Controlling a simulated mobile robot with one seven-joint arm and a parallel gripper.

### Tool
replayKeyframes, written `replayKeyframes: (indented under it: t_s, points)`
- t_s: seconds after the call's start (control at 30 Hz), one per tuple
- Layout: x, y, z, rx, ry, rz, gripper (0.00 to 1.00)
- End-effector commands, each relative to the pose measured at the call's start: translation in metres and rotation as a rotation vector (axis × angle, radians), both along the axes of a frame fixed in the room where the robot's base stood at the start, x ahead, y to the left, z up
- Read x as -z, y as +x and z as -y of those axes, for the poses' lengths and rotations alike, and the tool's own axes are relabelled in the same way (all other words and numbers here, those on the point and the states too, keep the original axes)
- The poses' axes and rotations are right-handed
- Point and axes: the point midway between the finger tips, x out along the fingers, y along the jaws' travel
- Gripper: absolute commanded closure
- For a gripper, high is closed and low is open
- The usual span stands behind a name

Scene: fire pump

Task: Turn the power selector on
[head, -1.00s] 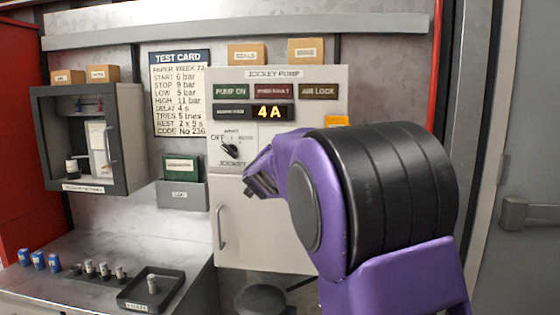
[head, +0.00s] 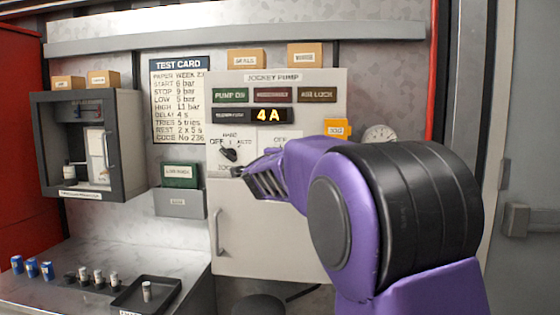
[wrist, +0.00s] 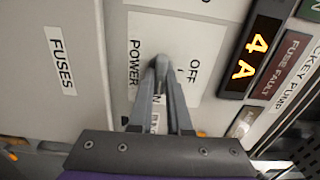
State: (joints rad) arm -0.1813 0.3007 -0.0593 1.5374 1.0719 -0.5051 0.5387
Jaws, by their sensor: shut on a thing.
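The power selector's white label plate (wrist: 188,40) shows in the wrist view with the words POWER and OFF, and part of another word below. In the head view only the top of this plate (head: 280,140), with OFF, shows above my arm. My gripper (wrist: 161,72) has its grey fingers close together at the middle of the plate, shut on the selector's knob. The fingers hide most of the knob, so its exact angle cannot be told. In the head view my gripper (head: 250,175) is in front of the panel, and the knob is hidden.
A black jockey selector (head: 229,154) sits just left of my gripper. The display (head: 268,115) reads 4A above. The cabinet door has a handle (head: 219,232) at lower left. A bench with a dark tray (head: 170,285) stands at lower left.

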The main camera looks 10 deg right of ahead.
Motion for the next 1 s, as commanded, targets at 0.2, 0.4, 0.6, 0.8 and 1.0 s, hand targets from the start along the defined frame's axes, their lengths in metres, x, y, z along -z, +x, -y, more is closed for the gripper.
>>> replayKeyframes:
  t_s: [0.2,0.4,0.6,0.8,1.0]
  points:
    - [0.0004,0.0,-0.0002,0.0,0.034,0.01,1.0]
    - [0.0004,0.0,-0.0003,-0.001,0.037,0.011,1.0]
    - [0.0004,0.0,-0.0004,-0.001,0.036,0.012,1.0]
    - [0.0003,0.0,-0.0003,-0.001,0.036,0.012,0.54]
    - [0.0003,0.0001,-0.0002,0.0,0.036,0.012,0.54]
